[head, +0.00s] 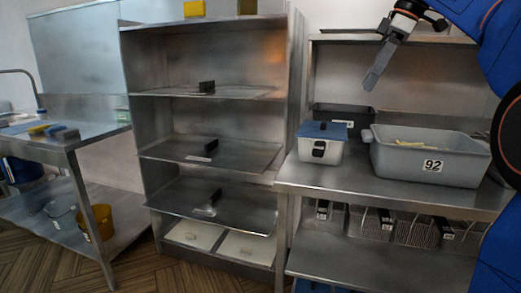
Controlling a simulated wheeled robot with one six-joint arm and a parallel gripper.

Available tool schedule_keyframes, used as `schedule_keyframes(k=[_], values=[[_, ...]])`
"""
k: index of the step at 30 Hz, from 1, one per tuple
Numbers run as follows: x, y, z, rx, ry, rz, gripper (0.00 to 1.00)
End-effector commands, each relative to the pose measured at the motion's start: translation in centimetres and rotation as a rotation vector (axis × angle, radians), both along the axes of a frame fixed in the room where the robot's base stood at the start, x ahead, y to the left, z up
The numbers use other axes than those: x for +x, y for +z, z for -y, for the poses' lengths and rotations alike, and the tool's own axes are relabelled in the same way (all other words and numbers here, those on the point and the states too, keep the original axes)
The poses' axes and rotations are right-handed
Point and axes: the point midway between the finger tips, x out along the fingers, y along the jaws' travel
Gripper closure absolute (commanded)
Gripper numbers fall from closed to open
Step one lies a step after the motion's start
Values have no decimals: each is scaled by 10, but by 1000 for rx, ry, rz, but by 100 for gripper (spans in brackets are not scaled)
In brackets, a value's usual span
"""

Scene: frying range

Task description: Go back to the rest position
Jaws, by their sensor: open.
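My gripper (372,82) hangs at the upper right in the head view, at the end of my blue arm. Its grey fingers point down and to the left. They overlap side-on, so the gap between them is hard to see. The gripper is open and holds nothing. In the picture it sits above the blue-lidded container and the grey tub, apart from both.
A steel counter (345,183) on the right bears a blue-lidded container (320,151), a dark tray and a grey tub (428,168) marked 92. Wire baskets (415,232) hang below. A steel rack (210,155) stands centre, a table (85,129) left.

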Motion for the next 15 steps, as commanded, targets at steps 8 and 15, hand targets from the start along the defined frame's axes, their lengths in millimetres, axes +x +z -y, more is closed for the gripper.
schedule_keyframes(k=[8, 15], values=[[-20, -18, -6, -7, -112, -15, 32], [-51, -52, -12, -17, -271, -35, 32]])
